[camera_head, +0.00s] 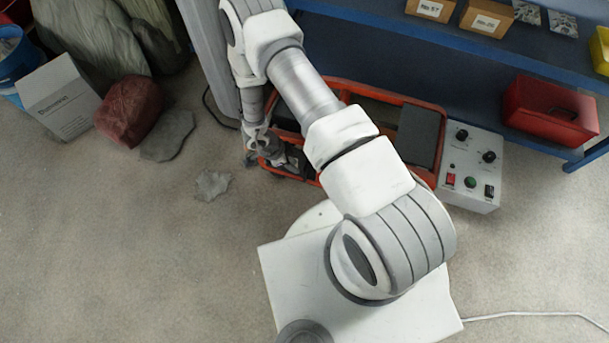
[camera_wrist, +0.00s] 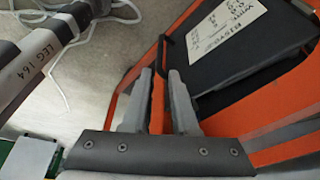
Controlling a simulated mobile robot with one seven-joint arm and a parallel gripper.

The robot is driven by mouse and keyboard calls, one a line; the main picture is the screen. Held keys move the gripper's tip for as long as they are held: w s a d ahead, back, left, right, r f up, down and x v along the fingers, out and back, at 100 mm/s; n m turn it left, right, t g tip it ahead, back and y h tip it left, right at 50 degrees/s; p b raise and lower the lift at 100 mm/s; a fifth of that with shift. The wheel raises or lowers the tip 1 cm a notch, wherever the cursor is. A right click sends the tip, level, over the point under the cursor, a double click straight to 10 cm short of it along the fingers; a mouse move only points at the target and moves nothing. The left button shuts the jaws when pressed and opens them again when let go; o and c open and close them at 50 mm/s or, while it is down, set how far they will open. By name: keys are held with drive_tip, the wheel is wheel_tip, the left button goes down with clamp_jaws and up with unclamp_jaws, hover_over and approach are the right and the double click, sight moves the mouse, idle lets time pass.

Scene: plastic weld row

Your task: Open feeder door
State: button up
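The orange-framed feeder machine (camera_head: 428,103) stands on the floor behind my arm, which covers part of it. My gripper (camera_head: 268,150) is low at its left front corner in the head view. In the wrist view an orange frame (camera_wrist: 225,125) surrounds a dark panel (camera_wrist: 250,65), which looks like the feeder door, with a white handwritten label.
A grey control box (camera_head: 472,165) with knobs and switches adjoins the feeder's right side. A blue shelf (camera_head: 400,45) with a red case (camera_head: 548,112) stands behind. Sacks and a white carton (camera_head: 58,97) are at left. The floor at front left is clear. A strip marked "LEG 164" (camera_wrist: 38,68) is at left in the wrist view.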

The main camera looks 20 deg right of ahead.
sight(304, 174)
drive_tip(key=b+x, duration=0.3)
drive_tip(key=x, duration=0.7)
clamp_jaws()
drive_tip(key=shift+w, duration=0.1)
idle(1.1)
